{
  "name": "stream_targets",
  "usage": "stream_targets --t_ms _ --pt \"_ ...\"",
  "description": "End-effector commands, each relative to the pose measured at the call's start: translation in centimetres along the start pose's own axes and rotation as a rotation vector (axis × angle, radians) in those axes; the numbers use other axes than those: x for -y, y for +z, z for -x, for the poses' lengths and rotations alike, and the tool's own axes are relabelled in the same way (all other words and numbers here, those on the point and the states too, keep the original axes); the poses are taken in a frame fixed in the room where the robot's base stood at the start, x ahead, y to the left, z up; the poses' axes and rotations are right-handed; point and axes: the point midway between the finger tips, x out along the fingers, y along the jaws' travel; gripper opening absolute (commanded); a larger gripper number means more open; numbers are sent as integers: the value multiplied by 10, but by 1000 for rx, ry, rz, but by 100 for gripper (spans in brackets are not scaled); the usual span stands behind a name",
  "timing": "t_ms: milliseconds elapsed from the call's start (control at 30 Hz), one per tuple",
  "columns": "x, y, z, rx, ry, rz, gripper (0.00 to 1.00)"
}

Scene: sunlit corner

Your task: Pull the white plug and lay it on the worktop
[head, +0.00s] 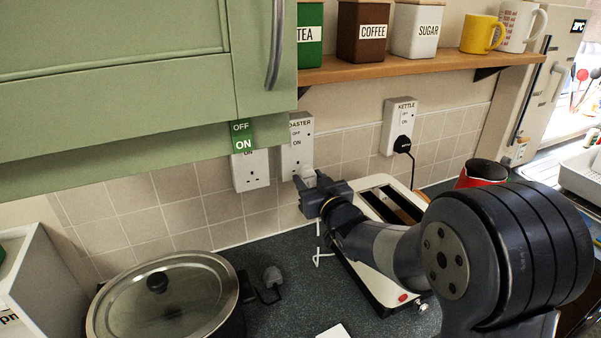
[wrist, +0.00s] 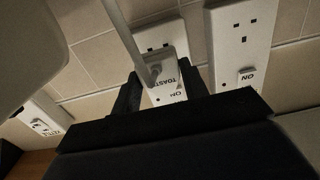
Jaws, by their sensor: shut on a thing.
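The white plug (head: 309,175) is between the fingers of my gripper (head: 312,186), in front of the lower part of the toaster socket (head: 296,147) on the tiled wall. The gripper is shut on it. In the wrist view, which is upside down, the plug (wrist: 160,68) with its white cord lies between the two dark fingers (wrist: 160,90). Socket slots show beside the plug there, so it seems off the socket face; its pins are hidden. The dark worktop (head: 283,262) lies below.
A toaster (head: 372,275) stands right of the hanging white cord (head: 318,245). Free worktop lies between pot and toaster, with a white card (head: 334,331) in front. A green cupboard (head: 120,60) overhangs the left.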

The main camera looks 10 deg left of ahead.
Motion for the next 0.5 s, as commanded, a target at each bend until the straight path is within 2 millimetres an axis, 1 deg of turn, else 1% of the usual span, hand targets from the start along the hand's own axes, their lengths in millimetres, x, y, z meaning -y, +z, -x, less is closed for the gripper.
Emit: stream_targets --t_ms 500 --pt "0 0 20 -1 0 0 5"
